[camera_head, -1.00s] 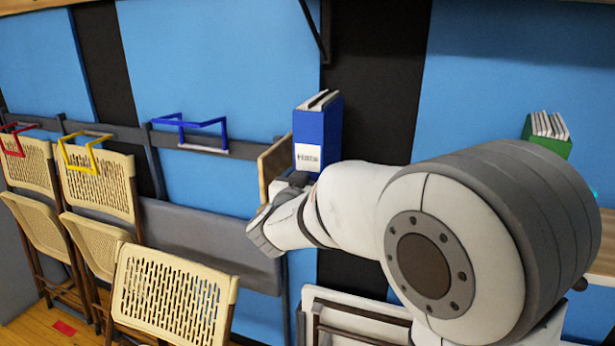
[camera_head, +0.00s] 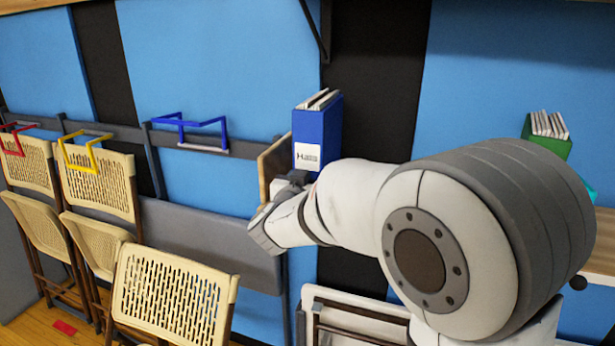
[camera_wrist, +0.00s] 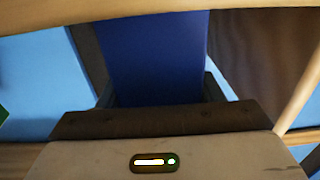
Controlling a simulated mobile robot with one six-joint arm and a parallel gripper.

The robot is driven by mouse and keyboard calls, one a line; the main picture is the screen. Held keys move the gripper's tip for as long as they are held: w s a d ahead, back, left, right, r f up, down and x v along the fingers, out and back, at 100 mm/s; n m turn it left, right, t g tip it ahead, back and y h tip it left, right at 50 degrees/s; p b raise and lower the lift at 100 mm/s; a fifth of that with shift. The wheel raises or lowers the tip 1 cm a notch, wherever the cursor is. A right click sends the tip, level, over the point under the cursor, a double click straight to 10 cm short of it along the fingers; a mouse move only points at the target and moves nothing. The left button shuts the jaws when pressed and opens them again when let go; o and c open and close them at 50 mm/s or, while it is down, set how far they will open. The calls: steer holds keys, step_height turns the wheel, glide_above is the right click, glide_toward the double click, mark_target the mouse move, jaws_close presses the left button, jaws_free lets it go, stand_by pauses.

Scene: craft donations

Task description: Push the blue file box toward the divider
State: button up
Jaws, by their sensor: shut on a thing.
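The blue file box (camera_head: 318,135) stands upright with papers in its top and a white label low on its front. A wooden panel (camera_head: 272,165), seemingly the divider, stands close to its left; whether they touch cannot be told. My gripper (camera_head: 293,181) is low at the front of the box, shut on it. In the wrist view the blue box (camera_wrist: 155,50) fills the middle between my fingers. My arm hides the box's lower right and the surface under it.
A green file box (camera_head: 548,136) stands far right, with a teal thing (camera_head: 590,190) beside it, partly behind my arm. A wooden shelf (camera_head: 604,230) shows at the right edge. Blue, yellow and red wall brackets and folding chairs (camera_head: 175,295) are at the left.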

steer(key=shift+s+d+b, duration=0.65)
steer(key=shift+s+d, duration=0.2)
steer(key=shift+d, duration=1.5)
steer(key=shift+s+d+b, duration=0.6)
steer(key=shift+s+d, duration=0.3)
steer(key=shift+d, duration=1.45)
steer(key=shift+s+d+b, duration=0.65)
steer(key=shift+s+d, duration=0.2)
steer(key=shift+d, duration=1.5)
steer(key=shift+s+d+f+b, duration=0.1)
steer(key=shift+s+d+b, duration=0.5)
steer(key=shift+d, duration=0.75)
steer(key=shift+s+d+r+b, duration=0.1)
steer(key=shift+s+d+b, duration=0.25)
steer(key=shift+d+b, duration=0.8)
steer(key=shift+s+d+f+b, duration=0.1)
steer(key=shift+s+d+b, duration=0.4)
steer(key=shift+d, duration=1.05)
steer(key=d+b, duration=0.1)
steer(key=s+d+b, duration=0.1)
steer(key=b, duration=0.1)
steer(key=shift+d, duration=0.4)
steer(key=d+b, duration=0.1)
steer(key=b, duration=0.1)
steer(key=s+d+b, duration=0.1)
steer(key=d+b, duration=0.1)
steer(key=b, duration=0.1)
steer(key=shift+b, duration=0.5)
